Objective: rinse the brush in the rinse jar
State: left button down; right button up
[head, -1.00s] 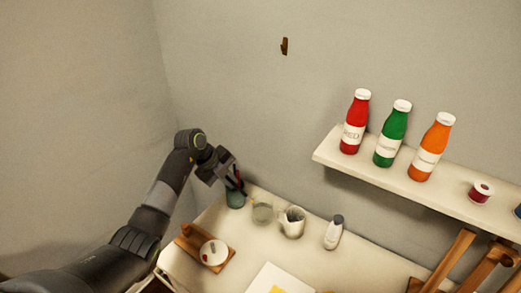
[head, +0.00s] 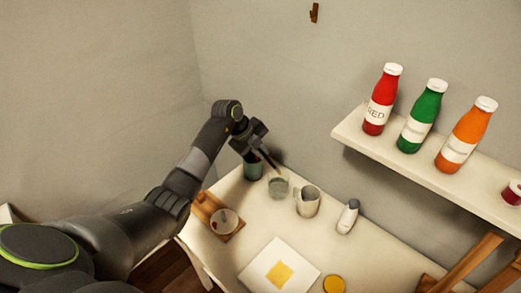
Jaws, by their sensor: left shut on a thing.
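My left gripper (head: 259,149) is shut on a thin brush (head: 270,162) whose lower end points down and right toward the clear rinse jar (head: 278,189). The jar stands near the back left of the white table (head: 262,215), just right of a dark teal cup (head: 252,170). The brush end shows above or at the jar's mouth; I cannot tell whether it is inside. The gripper is above the cup and jar. My right gripper is not in view.
A grey pitcher (head: 308,203) and a white bottle (head: 348,217) stand right of the jar. A dish (head: 224,222) on a wooden board and a paper (head: 255,270) with a yellow square lie in front. A wall shelf (head: 365,147) holds red, green and orange bottles.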

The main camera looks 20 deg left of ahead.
pick_arm(q)
notch_tip(320, 180, down, 7)
jog(key=b, duration=0.4)
jog(key=shift+f, duration=0.15)
dwell(0.5)
notch_tip(320, 180, up, 11)
jog(key=p, duration=0.9)
jog(key=shift+f, duration=0.1)
dwell(2.0)
notch_tip(320, 180, up, 4)
jog(key=p, duration=0.3)
jog(key=shift+p, duration=0.35)
